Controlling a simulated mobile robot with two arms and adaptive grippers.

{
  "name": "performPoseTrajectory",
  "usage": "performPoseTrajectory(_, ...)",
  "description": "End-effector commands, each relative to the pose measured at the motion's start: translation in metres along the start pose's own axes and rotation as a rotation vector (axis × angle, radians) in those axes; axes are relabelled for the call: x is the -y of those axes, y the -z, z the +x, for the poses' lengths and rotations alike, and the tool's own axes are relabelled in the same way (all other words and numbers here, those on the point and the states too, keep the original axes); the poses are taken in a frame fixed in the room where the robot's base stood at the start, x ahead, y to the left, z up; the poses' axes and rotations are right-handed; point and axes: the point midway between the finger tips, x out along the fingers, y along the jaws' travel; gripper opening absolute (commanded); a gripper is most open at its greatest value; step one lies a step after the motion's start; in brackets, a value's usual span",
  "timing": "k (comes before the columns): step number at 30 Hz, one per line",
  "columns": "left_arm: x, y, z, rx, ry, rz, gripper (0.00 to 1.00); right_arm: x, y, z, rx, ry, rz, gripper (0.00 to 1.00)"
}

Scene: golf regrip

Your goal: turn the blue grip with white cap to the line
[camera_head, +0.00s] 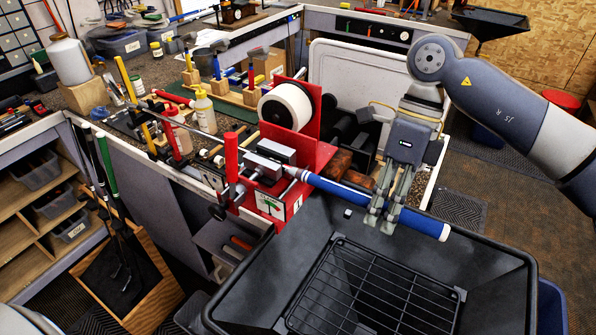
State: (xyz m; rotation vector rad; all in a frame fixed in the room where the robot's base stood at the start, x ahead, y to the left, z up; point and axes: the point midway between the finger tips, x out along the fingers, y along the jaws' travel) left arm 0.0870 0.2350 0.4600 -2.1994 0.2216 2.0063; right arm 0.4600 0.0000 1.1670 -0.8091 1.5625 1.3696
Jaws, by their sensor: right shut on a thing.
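The blue grip with white cap (338,190) sticks out to the right from the red vise (262,185), sloping down over the black bin. Its white cap (444,232) is at the far right end. My right gripper (382,220) comes down from above and is shut on the blue grip, a short way in from the cap. The fingers cover part of the grip. A small white card with markings (271,204) is on the vise's front. I cannot make out an alignment line on the grip. My left gripper is not in view.
A black bin with a wire rack (375,290) stands under the grip. A white tape roll (286,106) on a red stand is behind the vise. A wooden box with clubs (128,280) stands lower left.

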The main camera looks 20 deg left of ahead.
Motion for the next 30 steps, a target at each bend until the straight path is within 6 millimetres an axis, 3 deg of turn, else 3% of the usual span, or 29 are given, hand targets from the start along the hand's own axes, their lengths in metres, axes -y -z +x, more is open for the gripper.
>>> performPoseTrajectory(2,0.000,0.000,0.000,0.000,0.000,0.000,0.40,0.000,0.000,-0.002,0.003,0.003,0.001,0.00)
performPoseTrajectory(3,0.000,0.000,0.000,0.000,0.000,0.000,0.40,0.000,0.000,-0.002,0.003,0.003,0.001,0.27)
performPoseTrajectory(5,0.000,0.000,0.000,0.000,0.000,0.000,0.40,0.000,0.000,-0.001,0.003,0.003,0.001,0.41)
performPoseTrajectory(6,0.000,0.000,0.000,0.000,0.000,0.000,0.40,0.000,0.000,-0.001,0.002,0.002,0.001,0.42)
performPoseTrajectory(15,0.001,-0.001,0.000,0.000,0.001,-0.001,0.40,0.000,0.000,-0.001,0.001,0.001,0.001,0.42)
performPoseTrajectory(19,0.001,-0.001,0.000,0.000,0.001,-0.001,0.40,0.000,-0.001,-0.010,0.002,0.003,0.001,0.42)
performPoseTrajectory(30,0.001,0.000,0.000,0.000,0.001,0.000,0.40,0.000,-0.001,-0.084,0.000,0.006,0.004,0.42)
